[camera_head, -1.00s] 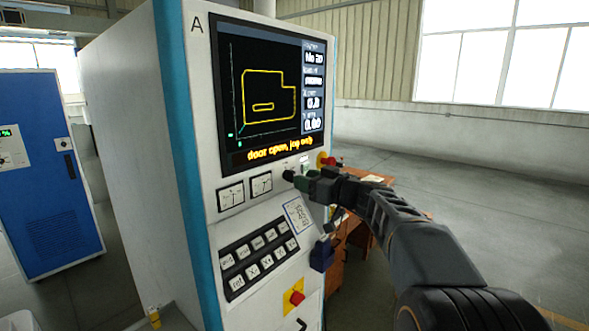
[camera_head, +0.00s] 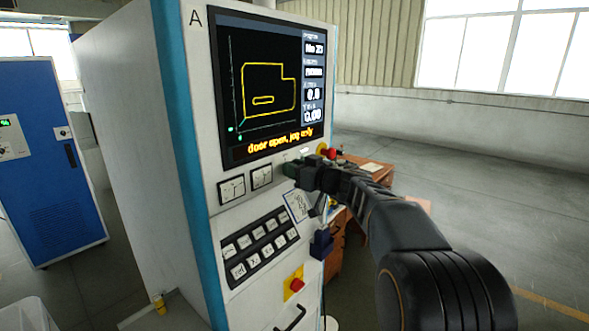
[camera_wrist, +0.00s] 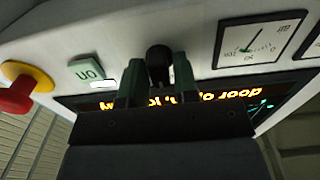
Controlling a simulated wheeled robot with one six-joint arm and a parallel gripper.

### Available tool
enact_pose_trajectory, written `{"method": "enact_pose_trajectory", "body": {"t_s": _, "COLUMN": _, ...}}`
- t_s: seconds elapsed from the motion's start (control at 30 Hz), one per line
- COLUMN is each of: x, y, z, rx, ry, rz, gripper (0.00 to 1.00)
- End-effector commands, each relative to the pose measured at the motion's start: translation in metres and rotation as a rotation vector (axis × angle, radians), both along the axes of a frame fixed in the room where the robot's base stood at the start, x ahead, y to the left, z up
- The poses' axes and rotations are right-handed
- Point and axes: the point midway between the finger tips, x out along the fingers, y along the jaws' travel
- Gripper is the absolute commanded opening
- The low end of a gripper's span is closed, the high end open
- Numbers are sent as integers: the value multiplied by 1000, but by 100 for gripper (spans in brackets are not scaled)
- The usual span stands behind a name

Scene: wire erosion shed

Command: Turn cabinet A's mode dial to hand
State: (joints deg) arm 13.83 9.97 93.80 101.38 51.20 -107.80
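Cabinet A (camera_head: 185,22) is a white cabinet with a teal edge strip and a sloping control panel. Its black mode dial (camera_wrist: 159,58) shows in the wrist view, standing out from the panel below the screen. My gripper (camera_wrist: 159,72) has its two green fingers on either side of the dial, with narrow gaps visible. I cannot tell whether they touch it. In the head view my gripper (camera_head: 296,174) is at the panel and covers the dial. The dial's pointer and position labels cannot be made out.
The screen (camera_head: 268,92) reads "door open, jog only". A key pad (camera_head: 260,250) is below. A desk (camera_head: 345,240) stands behind; floor at right is clear.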

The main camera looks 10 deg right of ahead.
Motion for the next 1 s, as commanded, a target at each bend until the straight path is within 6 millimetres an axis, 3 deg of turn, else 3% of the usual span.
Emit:
{"method": "enact_pose_trajectory", "body": {"t_s": 0.2, "x": 0, "y": 0, "z": 0, "rx": 0, "ry": 0, "rz": 0, "gripper": 4}}
{"method": "enact_pose_trajectory", "body": {"t_s": 0.57, "x": 0, "y": -1, "z": -4, "rx": 76, "ry": 52, "rz": -1, "gripper": 4}}
{"method": "enact_pose_trajectory", "body": {"t_s": 1.0, "x": 1, "y": -2, "z": -5, "rx": 389, "ry": 281, "rz": -1, "gripper": 4}}
